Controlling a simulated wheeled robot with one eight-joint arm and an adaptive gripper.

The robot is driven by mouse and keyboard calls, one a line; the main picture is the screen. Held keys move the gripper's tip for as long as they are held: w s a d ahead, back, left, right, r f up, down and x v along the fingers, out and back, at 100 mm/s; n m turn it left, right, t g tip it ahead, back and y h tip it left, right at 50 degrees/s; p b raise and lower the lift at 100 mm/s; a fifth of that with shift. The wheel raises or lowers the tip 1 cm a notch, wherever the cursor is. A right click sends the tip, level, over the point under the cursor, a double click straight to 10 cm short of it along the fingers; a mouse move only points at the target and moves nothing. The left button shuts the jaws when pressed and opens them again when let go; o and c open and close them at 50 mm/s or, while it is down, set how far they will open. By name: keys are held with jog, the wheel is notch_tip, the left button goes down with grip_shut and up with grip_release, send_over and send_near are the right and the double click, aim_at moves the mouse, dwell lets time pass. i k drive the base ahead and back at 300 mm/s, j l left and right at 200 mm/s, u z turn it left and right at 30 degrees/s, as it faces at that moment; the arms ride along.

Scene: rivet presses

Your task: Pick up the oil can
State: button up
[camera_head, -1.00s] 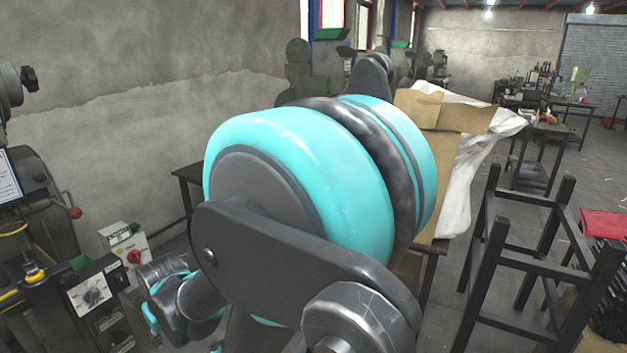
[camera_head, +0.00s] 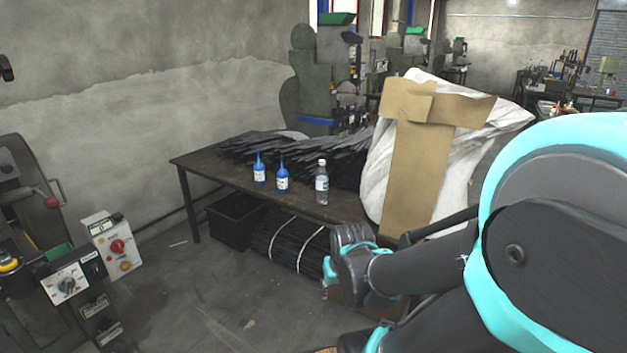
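Two blue bottles with pointed nozzles and white labels, the likely oil cans, stand upright on a dark table (camera_head: 190,163). One blue oil can (camera_head: 259,172) is farther left; the other blue oil can (camera_head: 282,181) stands just right of it. My arm comes in from the right. Its end, with my gripper (camera_head: 330,276), shows in front of the table, lower in the picture than the cans and to their right, apart from them. The fingers are small and partly hidden, so I cannot tell whether they are open.
A clear bottle (camera_head: 321,185) stands right of the cans. Dark strips (camera_head: 330,150) lie behind them. A white sack (camera_head: 460,165) with cardboard (camera_head: 408,170) covers the table's right side. A black crate (camera_head: 232,226) sits below. A control box (camera_head: 113,243) is at left. Floor in front is open.

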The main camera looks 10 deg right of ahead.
aim_at(282, 178)
jog(key=u, duration=1.9)
jog(key=z, duration=1.85)
jog(key=i+l+u, duration=0.15)
jog(key=u, duration=0.3)
jog(key=i+l+u, duration=0.1)
jog(key=l+u, duration=0.75)
jog(key=i+j, duration=0.05)
jog(key=j, duration=0.05)
